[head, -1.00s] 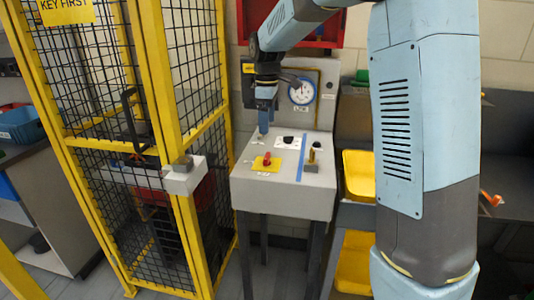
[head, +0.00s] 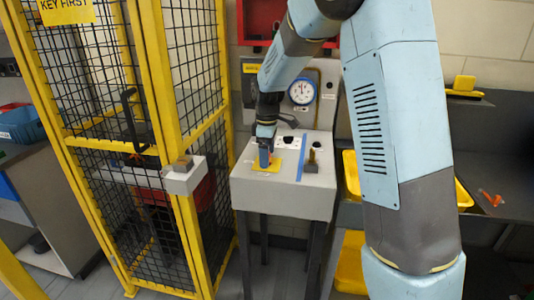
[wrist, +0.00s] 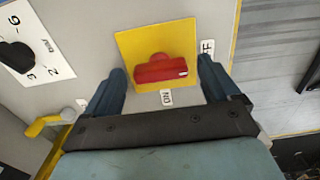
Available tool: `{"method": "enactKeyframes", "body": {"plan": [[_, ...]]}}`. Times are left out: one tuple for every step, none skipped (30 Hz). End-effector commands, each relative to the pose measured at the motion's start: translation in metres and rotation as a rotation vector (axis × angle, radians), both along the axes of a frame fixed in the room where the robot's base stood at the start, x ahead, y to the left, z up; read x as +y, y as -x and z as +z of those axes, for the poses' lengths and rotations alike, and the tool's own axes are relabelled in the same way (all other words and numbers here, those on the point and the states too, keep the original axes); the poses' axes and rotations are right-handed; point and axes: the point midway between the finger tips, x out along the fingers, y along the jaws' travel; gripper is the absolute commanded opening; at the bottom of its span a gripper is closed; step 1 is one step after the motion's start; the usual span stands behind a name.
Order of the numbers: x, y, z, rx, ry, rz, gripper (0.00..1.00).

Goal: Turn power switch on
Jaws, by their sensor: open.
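The power switch is a red rotary handle (wrist: 160,69) on a yellow plate (wrist: 187,38), seen in the wrist view. Its long bar lies roughly across the picture, with an ON label (wrist: 167,97) just below it and a partly hidden OFF label (wrist: 207,50) to its right. My gripper (wrist: 161,82) is open, with one blue finger on each side of the red handle and a gap on both sides. In the head view my gripper (head: 265,160) is over the yellow plate (head: 274,166) on the grey console and hides the red handle.
A black knob (wrist: 16,55) on a numbered white plate is left of the switch. A yellow lever (wrist: 46,124) is at lower left. The console (head: 285,200) also carries a blue strip (head: 302,157) and a gauge (head: 302,91). A yellow mesh cage (head: 175,150) stands left.

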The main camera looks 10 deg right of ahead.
Motion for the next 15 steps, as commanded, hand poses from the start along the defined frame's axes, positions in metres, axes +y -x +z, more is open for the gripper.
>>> {"method": "enactKeyframes", "body": {"plan": [[0.0, 0.0, 0.0001, 0.0, 0.0, 0.0, 0.89], [0.0, 0.0, 0.0001, 0.0, 0.0, 0.0, 0.89], [0.0, 0.0, 0.0001, 0.0, 0.0, 0.0, 0.89], [0.0001, 0.0, 0.0002, 0.0, 0.0, 0.0, 0.88], [0.0001, 0.0, 0.0002, 0.0, 0.0, 0.0, 0.86], [0.0001, 0.0, 0.0002, 0.0, 0.0, 0.0, 0.82], [0.0001, 0.0, 0.0003, 0.0, 0.0, 0.0, 0.79], [0.0001, 0.0, 0.0003, 0.0, 0.0, 0.0, 0.76], [0.0001, 0.0, 0.0003, 0.0, 0.0, 0.0, 0.72], [0.0001, 0.0, 0.0003, 0.0, 0.0, 0.0, 0.69], [0.0001, 0.0, 0.0003, 0.0, 0.0, 0.0, 0.66], [0.0001, 0.0, 0.0003, 0.0, 0.0, 0.0, 0.63], [0.0001, 0.0, 0.0004, 0.0, 0.0, 0.0, 0.6], [0.0002, -0.0001, 0.0004, 0.0, 0.0, 0.0, 0.57], [0.0001, -0.0001, 0.0004, 0.0, 0.0, 0.0, 0.53]]}}
